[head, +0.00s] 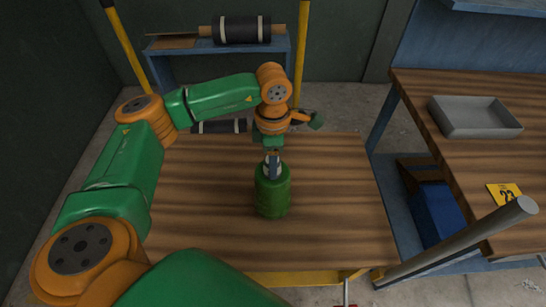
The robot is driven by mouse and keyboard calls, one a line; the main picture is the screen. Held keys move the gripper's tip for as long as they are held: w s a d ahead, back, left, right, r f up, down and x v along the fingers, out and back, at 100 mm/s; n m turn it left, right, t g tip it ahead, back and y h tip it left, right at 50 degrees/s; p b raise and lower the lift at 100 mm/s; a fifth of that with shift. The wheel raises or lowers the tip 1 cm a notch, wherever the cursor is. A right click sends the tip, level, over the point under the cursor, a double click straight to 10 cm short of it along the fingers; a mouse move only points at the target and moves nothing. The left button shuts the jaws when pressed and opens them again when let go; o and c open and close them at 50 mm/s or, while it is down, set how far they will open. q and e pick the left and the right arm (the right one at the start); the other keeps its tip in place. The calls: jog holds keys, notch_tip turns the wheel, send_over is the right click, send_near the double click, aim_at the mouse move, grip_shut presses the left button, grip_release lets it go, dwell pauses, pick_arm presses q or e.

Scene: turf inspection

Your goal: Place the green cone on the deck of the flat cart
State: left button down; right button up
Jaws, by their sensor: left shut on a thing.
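A green, rounded, bottle-like body (272,193), the only piece that could be the green cone, is upright below my left gripper (273,170). The gripper points straight down and is shut on its narrow top. The flat cart's wooden deck (335,215) lies beneath, with a yellow frame edge at the front. The green piece shows against the middle of the deck. I cannot tell whether its base touches the boards or hangs just above them. My right gripper is not in view.
A wooden bench (455,160) on the right carries a grey tray (475,117) and a yellow number card (505,194). A blue bin (441,212) stands below it. A grey round bar (460,243) rises at front right. A blue rack (215,45) holds a dark roll behind. The deck is otherwise clear.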

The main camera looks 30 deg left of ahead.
pick_arm(q)
jog(key=c, duration=0.7)
grip_release()
jog(key=shift+f, duration=0.2)
jog(key=shift+c, duration=0.2)
jog(key=o, duration=0.5)
jog(key=shift+r, duration=0.1)
jog(key=shift+c, duration=0.2)
notch_tip(320, 180, up, 12)
jog(key=shift+b, duration=0.35)
jog(key=shift+r, duration=0.1)
